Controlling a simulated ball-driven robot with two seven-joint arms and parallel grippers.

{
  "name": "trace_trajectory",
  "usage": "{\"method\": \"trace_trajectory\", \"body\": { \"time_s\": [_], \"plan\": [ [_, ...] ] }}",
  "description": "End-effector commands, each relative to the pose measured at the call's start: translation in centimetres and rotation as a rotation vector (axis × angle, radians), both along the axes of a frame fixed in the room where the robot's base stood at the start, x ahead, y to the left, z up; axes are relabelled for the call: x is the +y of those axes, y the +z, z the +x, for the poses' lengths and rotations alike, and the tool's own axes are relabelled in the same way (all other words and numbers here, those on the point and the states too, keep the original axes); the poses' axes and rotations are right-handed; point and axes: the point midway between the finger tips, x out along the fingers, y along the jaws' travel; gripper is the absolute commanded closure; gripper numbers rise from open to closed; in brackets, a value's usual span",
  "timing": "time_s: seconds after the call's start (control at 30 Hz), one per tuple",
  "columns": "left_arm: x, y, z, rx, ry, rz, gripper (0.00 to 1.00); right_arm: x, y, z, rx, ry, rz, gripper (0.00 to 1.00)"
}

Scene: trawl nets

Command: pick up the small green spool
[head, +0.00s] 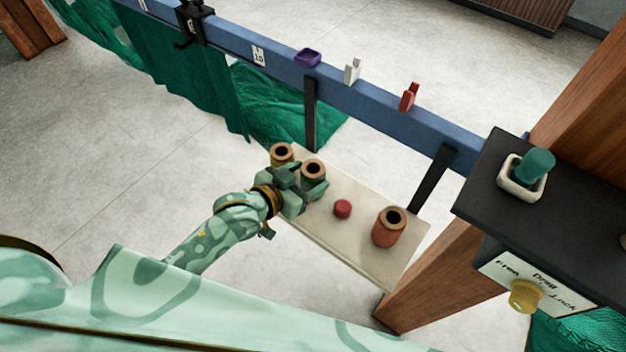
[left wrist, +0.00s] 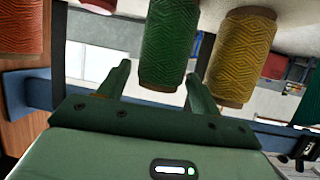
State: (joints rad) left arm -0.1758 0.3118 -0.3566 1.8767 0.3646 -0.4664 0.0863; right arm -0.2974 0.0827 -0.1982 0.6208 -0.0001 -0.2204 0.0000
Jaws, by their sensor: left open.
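The green spool (left wrist: 168,45) stands in the left wrist view just beyond and between the fingertips of my left gripper (left wrist: 160,85). In the head view its brown top end (head: 322,171) shows on the pale board, with the body partly hidden by my left gripper (head: 303,188). The left gripper is open, its fingers close to the spool; I cannot tell whether they touch it. A yellow spool (left wrist: 241,55) stands right beside the green one in the wrist view. My right gripper is not in view.
The pale board (head: 360,255) also holds a red spool (head: 387,233) and a small red piece (head: 342,208). A blue rail (head: 380,112) with small fittings runs behind. At right, a black console (head: 490,180) bears a teal cylinder (head: 538,163) in a white dish (head: 515,186).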

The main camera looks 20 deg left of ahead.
Motion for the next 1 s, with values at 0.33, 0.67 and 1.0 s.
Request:
{"method": "trace_trajectory", "body": {
  "time_s": [0.33, 0.67, 1.0],
  "plan": [
    [-1.6, -2.4, 3.9, -0.001, 0.001, 0.000, 0.36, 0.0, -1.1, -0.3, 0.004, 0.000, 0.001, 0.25],
    [-1.6, -2.4, 3.9, 0.000, 0.001, 0.000, 0.63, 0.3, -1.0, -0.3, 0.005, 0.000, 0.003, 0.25],
    [-1.6, -2.2, 3.9, -0.001, 0.001, 0.000, 0.72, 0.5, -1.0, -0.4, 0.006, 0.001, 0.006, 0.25]
  ]
}}
